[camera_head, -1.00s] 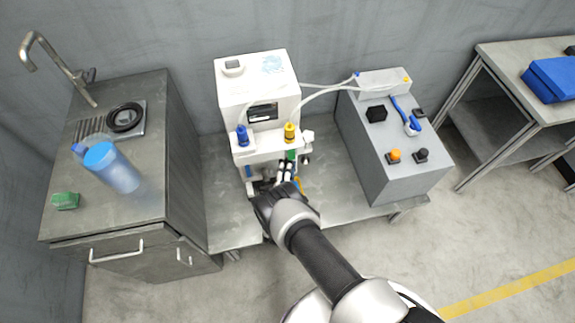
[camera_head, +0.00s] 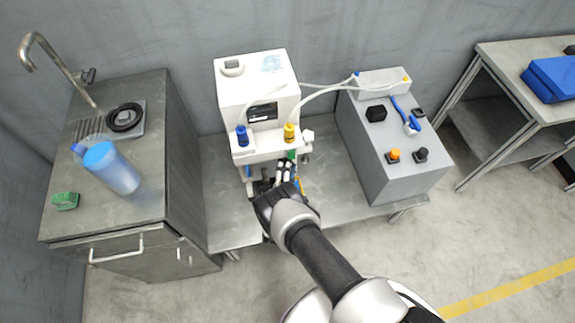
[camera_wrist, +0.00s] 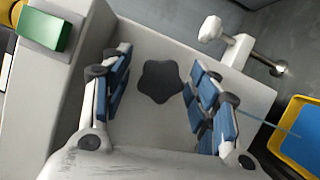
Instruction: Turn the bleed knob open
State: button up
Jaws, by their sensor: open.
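The bleed knob looks to be the dark, lobed knob (camera_wrist: 160,82) on the white machine's front face in the wrist view. My gripper (camera_wrist: 160,98) is open, with its blue-padded fingers on either side of the knob and a visible gap to each. I cannot tell how far the fingertips are from the face. In the head view my gripper (camera_head: 280,178) is at the lower front of the white machine (camera_head: 258,92), and the knob is hidden there behind the arm.
A white tap-like fitting (camera_wrist: 228,42) projects beside the knob. A green block (camera_wrist: 45,30) and a yellow-rimmed blue tray (camera_wrist: 300,135) are near. In the head view, a grey box (camera_head: 385,150) stands to the right and a sink cabinet (camera_head: 150,205) to the left.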

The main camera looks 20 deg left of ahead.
jog(key=s+d, duration=0.2)
jog(key=s, duration=1)
jog(key=shift+f, duration=0.4)
